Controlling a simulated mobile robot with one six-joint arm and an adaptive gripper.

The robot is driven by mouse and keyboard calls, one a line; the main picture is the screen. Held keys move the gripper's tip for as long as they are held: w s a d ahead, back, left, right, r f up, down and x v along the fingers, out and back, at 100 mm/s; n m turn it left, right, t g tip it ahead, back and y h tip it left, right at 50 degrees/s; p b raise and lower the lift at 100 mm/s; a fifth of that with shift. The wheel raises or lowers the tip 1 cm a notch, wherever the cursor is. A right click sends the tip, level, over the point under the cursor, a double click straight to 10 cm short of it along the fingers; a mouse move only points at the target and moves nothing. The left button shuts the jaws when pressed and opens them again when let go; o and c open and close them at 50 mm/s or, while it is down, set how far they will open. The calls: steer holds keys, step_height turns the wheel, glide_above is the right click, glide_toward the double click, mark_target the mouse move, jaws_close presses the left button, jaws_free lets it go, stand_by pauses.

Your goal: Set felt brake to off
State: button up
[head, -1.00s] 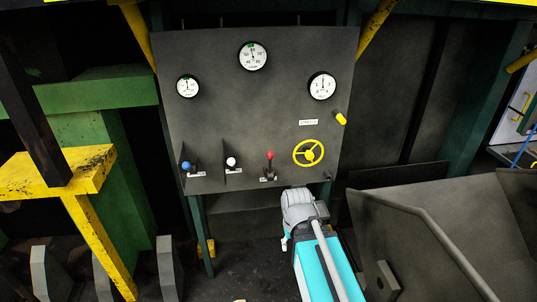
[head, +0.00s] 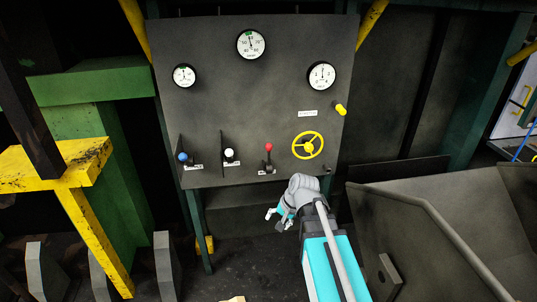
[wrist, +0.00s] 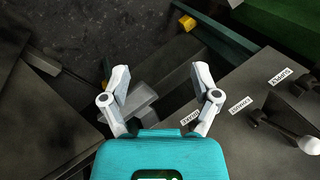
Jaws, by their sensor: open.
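A grey control panel (head: 250,110) carries three levers along its lower edge, with a blue knob (head: 183,157), a white knob (head: 229,153) and a red knob (head: 269,147). Labels and a pale knob (wrist: 308,145) show at right there.
A yellow handwheel (head: 308,145) and a yellow knob (head: 341,109) sit right of the levers. Three gauges are above. A grey trough (head: 420,220) stands at right. A yellow post (head: 95,235) and green frame are at left.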

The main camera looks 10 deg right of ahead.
steer(key=w+m+t+y+b, duration=0.35)
steer(key=w+m, duration=0.25)
steer(key=w, duration=0.3)
steer(key=m+t+y+b, duration=0.3)
steer(key=m+t+b, duration=0.55)
steer(key=m, duration=0.95)
glide_toward(271, 149)
steer(key=v, duration=0.2)
steer(key=shift+s+f+t+h, duration=0.2)
steer(key=shift+f+t+h, duration=0.1)
steer(key=shift+t, duration=0.1)
steer(key=shift+w+a, duration=0.1)
steer(key=x, duration=1.3)
steer(key=shift+w+a, duration=0.2)
steer(key=shift+w, duration=0.05)
jaws_close()
